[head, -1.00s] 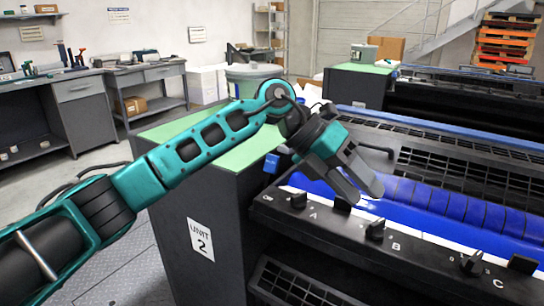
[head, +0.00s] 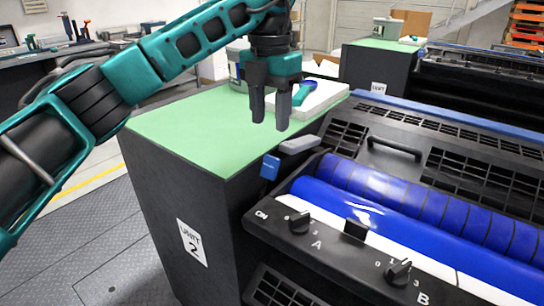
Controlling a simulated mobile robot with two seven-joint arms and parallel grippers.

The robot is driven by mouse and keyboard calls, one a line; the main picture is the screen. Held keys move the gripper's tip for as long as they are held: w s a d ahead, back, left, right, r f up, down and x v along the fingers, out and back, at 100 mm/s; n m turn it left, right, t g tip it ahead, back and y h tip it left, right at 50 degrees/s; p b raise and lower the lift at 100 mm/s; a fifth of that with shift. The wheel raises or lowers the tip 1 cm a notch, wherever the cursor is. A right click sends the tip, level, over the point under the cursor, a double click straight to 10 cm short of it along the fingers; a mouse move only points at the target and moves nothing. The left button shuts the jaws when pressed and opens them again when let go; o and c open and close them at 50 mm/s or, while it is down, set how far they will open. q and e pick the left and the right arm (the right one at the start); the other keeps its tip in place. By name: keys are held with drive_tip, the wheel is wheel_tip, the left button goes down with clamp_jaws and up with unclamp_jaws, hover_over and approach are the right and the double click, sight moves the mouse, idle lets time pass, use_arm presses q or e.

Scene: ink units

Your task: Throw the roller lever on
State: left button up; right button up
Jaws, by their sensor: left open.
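The ink unit (head: 330,262) has a black front rail with black knobs marked A and B, and an "ON" mark at its left end. At the left end of the blue rollers (head: 400,217) sits a small lever with a blue block (head: 270,166) and a light grey bar (head: 299,145); I cannot tell for sure which way it is thrown. My left gripper (head: 271,112) points down, open and empty, above the green top and a little above the lever, apart from it. My right gripper is not in view.
The green top (head: 190,132) of the cabinet marked Unit 2 is mostly clear. A white tray (head: 318,97) with a teal-handled tool (head: 303,92) lies behind my gripper. A black handle (head: 394,148) stands on the unit's grille. Another unit is behind.

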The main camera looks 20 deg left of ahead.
sight(270, 158)
use_arm(q)
wheel_tip(270, 158, down, 10)
drive_tip(key=shift+f, duration=0.1)
idle(0.4)
clamp_jaws()
